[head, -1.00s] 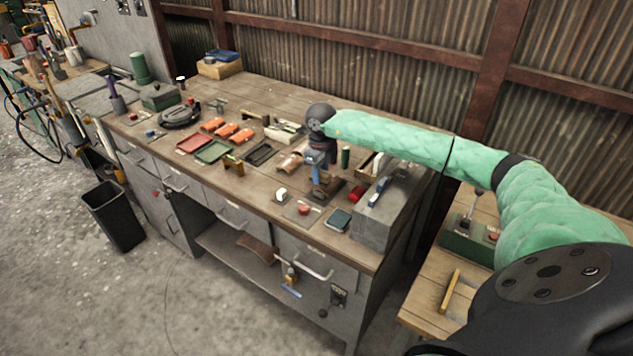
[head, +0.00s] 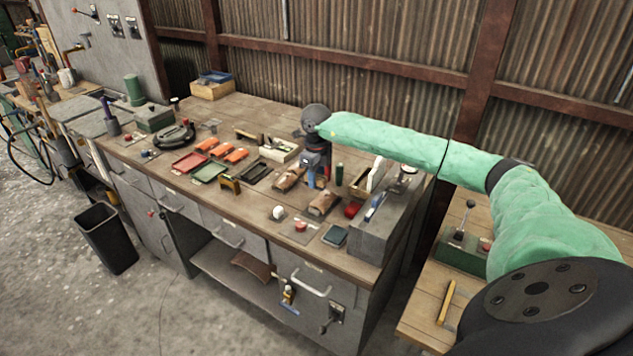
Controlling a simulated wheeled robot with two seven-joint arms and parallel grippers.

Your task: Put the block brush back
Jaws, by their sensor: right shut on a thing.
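My right gripper (head: 317,183) is over the right part of the workbench, pointing down and shut. A brown block (head: 323,204), which looks like the block brush, is right at its fingertips. The view is too small to show how the fingers sit on it, or whether it touches the bench. A similar brown piece (head: 290,178) lies just left of the gripper. My left gripper is not in view.
A grey metal box (head: 372,235) stands right of the gripper, with a red round item (head: 352,210) beside it. A white knob (head: 279,212), a dark pad (head: 335,236) and a red button plate (head: 300,226) lie in front. Red (head: 188,162) and green trays (head: 209,173) are at left.

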